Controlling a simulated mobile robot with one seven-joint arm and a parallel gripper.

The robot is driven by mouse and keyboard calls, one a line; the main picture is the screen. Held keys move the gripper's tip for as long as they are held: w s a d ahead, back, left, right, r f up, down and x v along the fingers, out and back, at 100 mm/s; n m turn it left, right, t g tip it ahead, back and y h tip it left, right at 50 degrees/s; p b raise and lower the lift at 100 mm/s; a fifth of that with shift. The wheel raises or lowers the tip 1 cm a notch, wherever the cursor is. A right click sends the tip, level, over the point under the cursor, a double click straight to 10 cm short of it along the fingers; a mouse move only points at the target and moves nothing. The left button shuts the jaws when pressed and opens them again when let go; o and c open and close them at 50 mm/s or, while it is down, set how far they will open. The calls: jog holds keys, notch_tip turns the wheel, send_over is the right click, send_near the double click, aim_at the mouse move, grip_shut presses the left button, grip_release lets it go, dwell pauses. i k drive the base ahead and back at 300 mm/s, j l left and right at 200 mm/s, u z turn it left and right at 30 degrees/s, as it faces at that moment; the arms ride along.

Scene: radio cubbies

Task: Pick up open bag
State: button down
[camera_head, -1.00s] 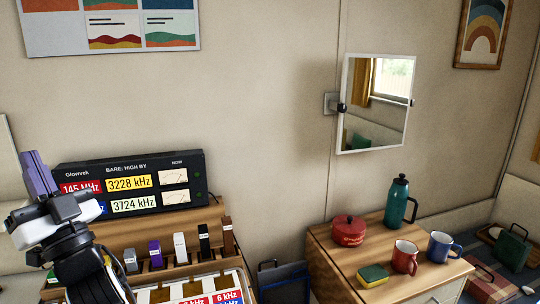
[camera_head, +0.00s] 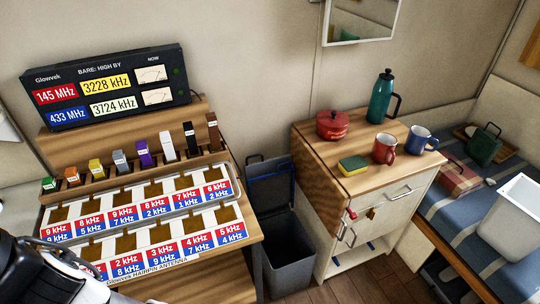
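A dark grey container (camera_head: 291,248) stands on the floor between the radio desk and the wooden cabinet. Its top is open, and a grey flap (camera_head: 268,192) with a handle and blue trim stands up behind it; it looks like the open bag, though I cannot be sure. A white-rimmed open container (camera_head: 513,222) also stands on the bench at the right. Only part of my arm shows at the lower left. My gripper is outside the picture, so its fingers cannot be seen.
The radio desk (camera_head: 240,252) holds a radio (camera_head: 105,88), several coloured blocks and labelled slots. The cabinet (camera_head: 360,185) carries a red pot (camera_head: 332,125), a green flask (camera_head: 381,98), a sponge (camera_head: 352,166) and mugs. A green case (camera_head: 483,148) and plaid bag (camera_head: 458,179) lie on the bench (camera_head: 450,213).

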aim_at(511, 226)
jog(key=z, duration=1.8)
jog(key=i+j+z, duration=0.35)
jog(key=i, duration=0.25)
jog(key=i+j+z, duration=0.35)
jog(key=i, duration=0.25)
jog(key=i+j+z, duration=0.4)
jog(key=i+j, duration=0.05)
jog(key=i, duration=0.05)
